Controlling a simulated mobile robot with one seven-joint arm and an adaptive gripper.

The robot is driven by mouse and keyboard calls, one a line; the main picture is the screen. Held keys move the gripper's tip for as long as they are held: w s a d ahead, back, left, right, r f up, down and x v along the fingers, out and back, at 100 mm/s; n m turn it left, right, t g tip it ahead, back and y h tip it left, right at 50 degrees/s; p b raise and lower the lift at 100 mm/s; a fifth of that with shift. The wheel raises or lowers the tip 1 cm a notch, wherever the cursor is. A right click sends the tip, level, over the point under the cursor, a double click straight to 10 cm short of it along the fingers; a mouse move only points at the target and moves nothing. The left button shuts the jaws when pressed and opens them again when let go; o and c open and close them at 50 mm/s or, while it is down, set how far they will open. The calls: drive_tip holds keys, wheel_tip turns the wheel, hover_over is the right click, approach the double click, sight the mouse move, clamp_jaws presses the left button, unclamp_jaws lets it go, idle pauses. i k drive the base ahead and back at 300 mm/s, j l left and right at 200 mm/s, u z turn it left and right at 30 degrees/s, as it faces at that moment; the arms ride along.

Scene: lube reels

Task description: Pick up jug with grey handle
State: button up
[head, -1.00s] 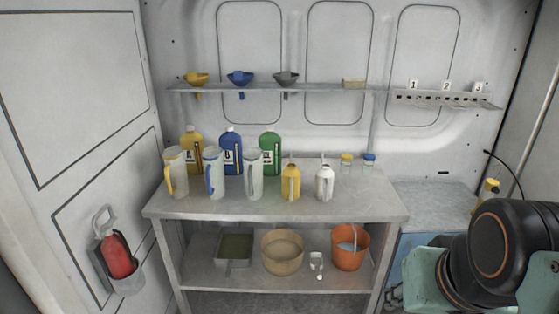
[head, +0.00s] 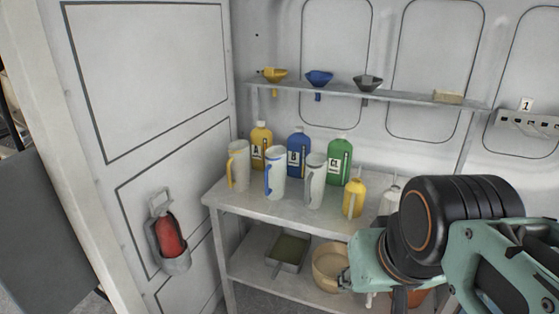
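The jug with the grey handle (head: 315,183) stands upright on the upper top of the metal table (head: 262,203). It is a pale, clear-looking jug, the rightmost of three in a row. The jug with the blue handle (head: 276,175) stands to its left, and the jug with the yellow handle (head: 239,167) is at the far left. My arm fills the lower right of the head view, to the right of the jugs and apart from them. I cannot make out my gripper's fingers.
Yellow (head: 261,147), blue (head: 298,152) and green (head: 340,160) bottles stand behind the jugs. A small yellow can (head: 354,198) is close to the right. Funnels sit on the wall shelf (head: 410,98) above. A red extinguisher (head: 170,238) hangs at left. The table's front left corner is bare.

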sight(316, 163)
drive_tip(key=i+l+u, duration=0.2)
drive_tip(key=u, duration=0.2)
drive_tip(key=i+l+u, duration=0.15)
drive_tip(key=u, duration=0.25)
drive_tip(key=l+u, duration=0.45)
drive_tip(key=i+l+u, duration=0.1)
drive_tip(key=l+u, duration=0.3)
drive_tip(key=i+j, duration=0.05)
drive_tip(key=j, duration=0.05)
